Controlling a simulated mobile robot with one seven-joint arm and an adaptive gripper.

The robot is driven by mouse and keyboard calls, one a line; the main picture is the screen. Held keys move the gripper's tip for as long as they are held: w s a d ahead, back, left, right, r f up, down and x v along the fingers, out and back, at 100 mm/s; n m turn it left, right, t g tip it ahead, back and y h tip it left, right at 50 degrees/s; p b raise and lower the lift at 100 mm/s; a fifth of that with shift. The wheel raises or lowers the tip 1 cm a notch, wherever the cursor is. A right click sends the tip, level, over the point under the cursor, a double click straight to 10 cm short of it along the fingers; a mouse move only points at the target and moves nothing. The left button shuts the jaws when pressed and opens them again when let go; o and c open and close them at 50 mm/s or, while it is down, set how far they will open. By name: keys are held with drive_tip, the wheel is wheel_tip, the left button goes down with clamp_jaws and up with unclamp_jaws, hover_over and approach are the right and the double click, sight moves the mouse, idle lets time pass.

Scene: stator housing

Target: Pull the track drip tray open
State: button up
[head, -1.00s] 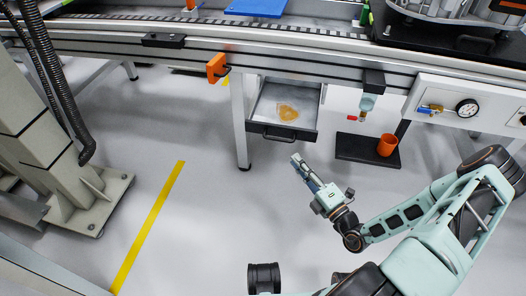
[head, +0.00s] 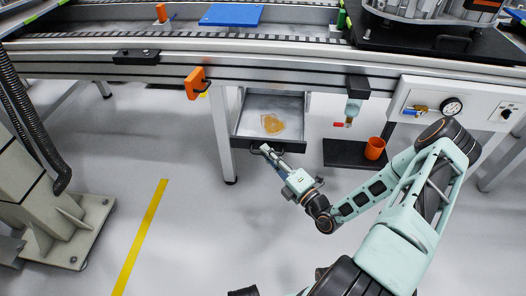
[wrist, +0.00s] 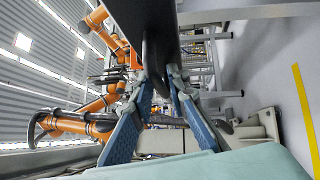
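The track drip tray (head: 250,127) is a grey drawer under the conveyor track, standing partly out, with an amber puddle (head: 272,124) inside. Its dark front carries a handle (head: 285,147). My gripper (head: 265,149) is at the left part of that handle, partly covering it in the head view. In the wrist view, my gripper's two blue-padded fingers (wrist: 160,80) stand apart, on either side of a dark edge (wrist: 160,45) that looks like the tray front or handle. Whether the fingers touch it is unclear.
A table leg (head: 224,140) stands just left of the tray. To the right, an orange cup (head: 374,148) stands on a black mat (head: 340,153) below a small valve bottle (head: 352,110). A grey column base (head: 65,230) is at left. The floor before the tray is clear.

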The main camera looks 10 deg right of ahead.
drive_tip(key=shift+c, duration=0.4)
clamp_jaws()
drive_tip(key=shift+s+a+r+p, duration=0.1)
drive_tip(key=shift+s+a+p, duration=0.2)
drive_tip(key=shift+s, duration=0.3)
drive_tip(key=shift+s+a+p, duration=0.15)
drive_tip(key=shift+s+p, duration=0.25)
drive_tip(key=shift+s, duration=0.2)
drive_tip(key=shift+o, duration=0.4)
unclamp_jaws()
